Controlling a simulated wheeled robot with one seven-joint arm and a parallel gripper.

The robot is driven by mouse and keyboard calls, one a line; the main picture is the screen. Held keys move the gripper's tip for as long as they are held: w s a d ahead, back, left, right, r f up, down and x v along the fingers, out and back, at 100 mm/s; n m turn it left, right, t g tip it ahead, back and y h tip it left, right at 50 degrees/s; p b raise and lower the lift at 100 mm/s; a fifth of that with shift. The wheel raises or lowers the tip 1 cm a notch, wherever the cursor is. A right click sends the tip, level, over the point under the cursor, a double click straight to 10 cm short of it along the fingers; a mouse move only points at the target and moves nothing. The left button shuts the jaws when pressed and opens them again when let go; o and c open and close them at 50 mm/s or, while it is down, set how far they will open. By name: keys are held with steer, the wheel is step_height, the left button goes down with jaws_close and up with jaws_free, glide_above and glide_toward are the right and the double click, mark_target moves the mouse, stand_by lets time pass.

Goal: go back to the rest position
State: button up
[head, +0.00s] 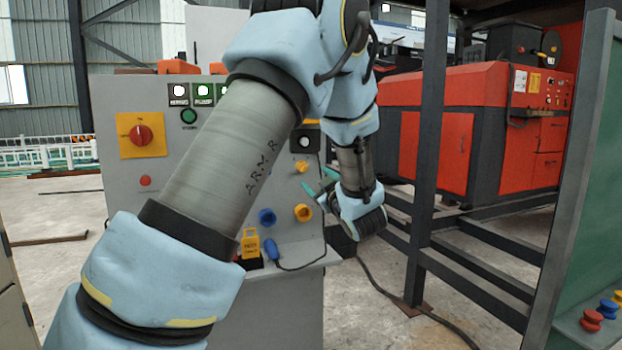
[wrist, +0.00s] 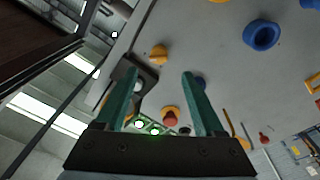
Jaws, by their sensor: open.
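My gripper (head: 318,182) is in front of the right part of a grey control panel (head: 215,160) in the head view, with its teal fingers pointing up and left toward the panel. In the wrist view my gripper (wrist: 160,84) has its two fingers wide apart, and nothing is held between them. The panel face (wrist: 205,45) shows beyond the fingers there, with a blue ring (wrist: 262,35) at upper right. I cannot tell the exact gap to the panel. My arm crosses the middle of the head view and hides part of the panel.
A dark steel post (head: 428,150) stands right of my gripper. A red machine (head: 450,130) is behind it. A cable (head: 390,297) lies on the floor.

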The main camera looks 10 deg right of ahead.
steer(key=shift+s+d, duration=0.1)
steer(key=shift+s, duration=0.7)
steer(key=shift+f, duration=0.1)
steer(key=a+f+m+g+h, duration=0.45)
steer(key=a+f+g, duration=0.4)
steer(key=a, duration=0.25)
steer(key=s+a+f+m+g+y, duration=0.15)
steer(key=s+a+f+g, duration=0.3)
steer(key=s+a, duration=0.55)
steer(key=s+a+f+m+g, duration=0.3)
steer(key=s+a+g, duration=0.35)
steer(key=s, duration=0.65)
step_height(320, 180, up, 14)
steer(key=w+t+p, duration=0.1)
steer(key=t+p, duration=0.1)
steer(key=p, duration=1.1)
steer(key=shift+a+p, duration=0.3)
steer(key=shift+p, duration=0.05)
steer(key=shift+f, duration=0.1)
